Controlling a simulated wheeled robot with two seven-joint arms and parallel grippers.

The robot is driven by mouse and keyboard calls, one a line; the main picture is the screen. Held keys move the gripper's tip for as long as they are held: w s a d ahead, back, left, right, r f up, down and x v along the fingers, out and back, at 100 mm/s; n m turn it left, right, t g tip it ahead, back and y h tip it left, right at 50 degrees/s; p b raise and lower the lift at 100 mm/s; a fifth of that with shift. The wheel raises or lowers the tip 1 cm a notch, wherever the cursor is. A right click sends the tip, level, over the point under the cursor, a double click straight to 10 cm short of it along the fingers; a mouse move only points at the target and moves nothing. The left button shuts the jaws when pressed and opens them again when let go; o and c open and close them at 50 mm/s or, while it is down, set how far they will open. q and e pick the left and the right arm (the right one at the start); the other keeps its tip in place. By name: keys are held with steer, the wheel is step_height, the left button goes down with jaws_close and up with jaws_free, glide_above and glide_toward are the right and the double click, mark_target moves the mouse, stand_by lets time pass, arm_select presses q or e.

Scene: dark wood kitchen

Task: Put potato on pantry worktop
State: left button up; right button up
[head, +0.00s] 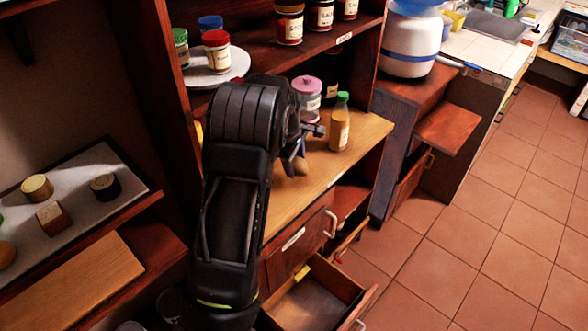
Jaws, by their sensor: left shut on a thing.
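My left arm reaches from the bottom over the pantry worktop (345,160), a light wood surface with shelves above it. My left gripper (297,158) is low over the worktop, partly hidden behind its own wrist. It is shut on the potato (301,168), a small tan shape showing under the fingers. I cannot tell whether the potato touches the wood. My right gripper is not in view.
A bottle with a green cap (340,122) and a pink-lidded jar (307,98) stand behind the gripper on the worktop. An open drawer (318,291) sticks out below. The worktop's front right part is clear.

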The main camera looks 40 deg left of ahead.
mark_target(294, 164)
arm_select(q)
steer(key=shift+f, duration=0.15)
step_height(294, 164, down, 3)
steer(key=shift+s+r+p, duration=0.1)
steer(key=shift+p, duration=0.3)
steer(key=shift+a+f+p, duration=0.15)
steer(key=shift+f+p, duration=0.15)
steer(key=shift+f, duration=0.25)
steer(key=o, duration=1.5)
steer(key=shift+f, duration=0.1)
steer(key=b+v, duration=0.1)
steer(key=v, duration=1.1)
